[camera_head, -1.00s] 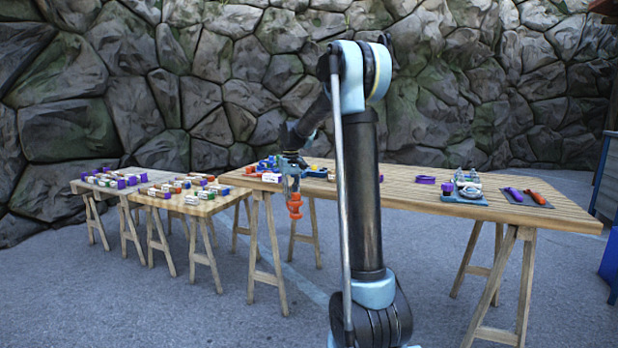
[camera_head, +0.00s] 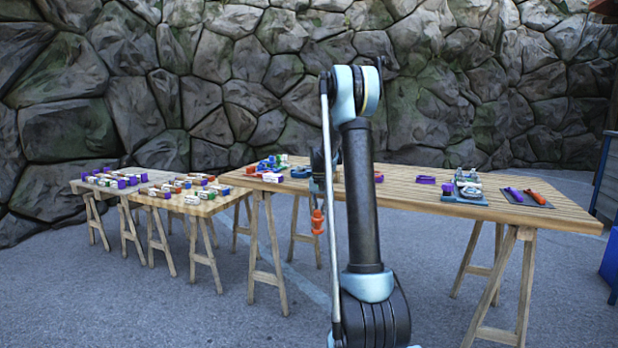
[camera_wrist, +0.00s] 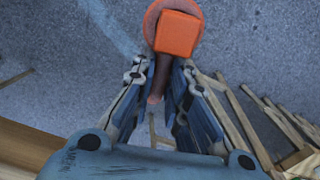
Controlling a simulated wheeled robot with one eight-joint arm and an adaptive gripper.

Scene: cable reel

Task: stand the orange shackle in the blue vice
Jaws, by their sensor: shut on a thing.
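The orange shackle (camera_head: 317,222) hangs below my gripper (camera_head: 318,197) in the head view, in front of the long table's front edge. In the wrist view the shackle (camera_wrist: 177,34) is an orange block on a round base, with a darker stem running down between the fingers. My gripper (camera_wrist: 163,78) is shut on that stem. A blue object (camera_head: 268,164) that looks like the vice stands on the left end of the long table, left of and behind my gripper. It is small here, and its jaws cannot be made out.
The long wooden table (camera_head: 415,190) carries a blue-grey fixture (camera_head: 466,189), a purple piece (camera_head: 425,180) and a dark mat (camera_head: 541,204) with purple and orange tools. A lower table (camera_head: 180,203) at left holds several small coloured blocks. Open floor lies in front.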

